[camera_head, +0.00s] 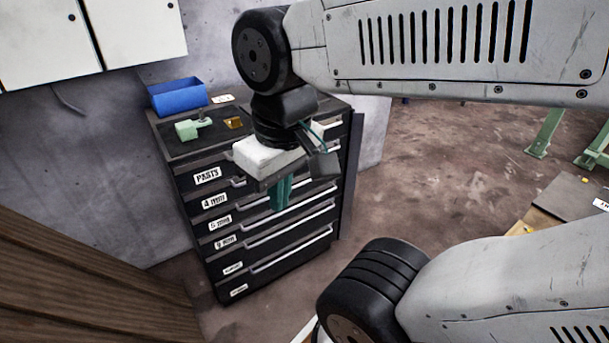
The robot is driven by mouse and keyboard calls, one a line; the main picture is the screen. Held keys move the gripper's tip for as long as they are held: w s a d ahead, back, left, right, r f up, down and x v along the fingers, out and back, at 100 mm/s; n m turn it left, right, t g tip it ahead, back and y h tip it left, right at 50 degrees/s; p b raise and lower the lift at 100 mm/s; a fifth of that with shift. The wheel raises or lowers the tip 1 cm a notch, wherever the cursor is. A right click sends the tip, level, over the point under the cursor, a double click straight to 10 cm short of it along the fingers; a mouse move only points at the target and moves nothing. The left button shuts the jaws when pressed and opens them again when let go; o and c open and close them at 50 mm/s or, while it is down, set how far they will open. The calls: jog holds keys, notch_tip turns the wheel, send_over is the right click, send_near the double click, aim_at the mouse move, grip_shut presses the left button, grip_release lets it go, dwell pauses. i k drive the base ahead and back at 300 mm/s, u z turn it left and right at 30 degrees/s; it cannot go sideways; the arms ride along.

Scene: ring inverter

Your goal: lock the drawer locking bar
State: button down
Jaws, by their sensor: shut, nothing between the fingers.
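A black drawer cabinet (225,242) stands against the grey wall, with several labelled drawers and light pull handles. A tall dark upright strip (351,178) runs along the cabinet's right side. It looks like the locking bar, but I cannot tell its exact angle or whether it is latched. My gripper (281,194) has teal fingers, shut and empty, pointing down in front of the upper drawers. My gripper and wrist hide part of the drawer fronts and the top right of the cabinet. I cannot tell whether the fingers touch the cabinet.
White wall cabinets (130,28) hang above. A wooden surface (80,275) fills the lower left. Open floor (435,165) lies to the right.

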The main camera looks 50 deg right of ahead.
aim_at(358, 119)
jog(key=k, duration=0.5)
jog(key=z, duration=0.45)
jog(key=i, duration=0.6)
jog(key=z, duration=1.05)
jog(key=i, duration=1.2)
jog(key=u, duration=0.4)
